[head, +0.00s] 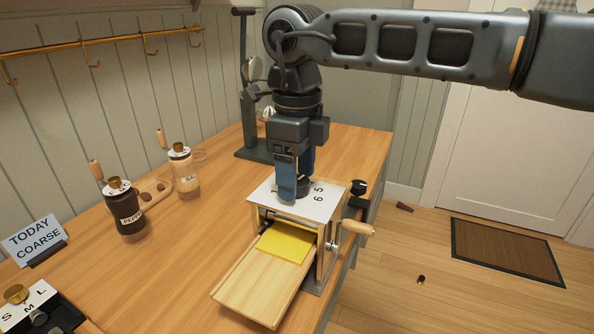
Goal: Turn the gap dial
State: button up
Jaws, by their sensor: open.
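The roller machine (258,197) stands on the wooden counter, with a white top plate bearing numbers; a 5 and a 6 show to the right of my fingers. The gap dial itself is hidden behind my gripper (297,190). My gripper points straight down over the plate, with its blue fingers at the middle of the numbers. It is open; whether the fingers stand around the dial or touch it cannot be told. A yellow sheet (284,244) lies on the machine's wooden board (249,285). A crank with a wooden handle (357,227) sticks out at the right.
A pepper mill (125,212) and a salt mill (184,170) stand at the left. A sign (34,240) reads "TODAY COARSE", with an S-M-L dial box (45,300) below it. A dark stand (245,100) rises behind my gripper. The counter between mills and machine is clear.

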jog(key=shift+r, duration=3.9)
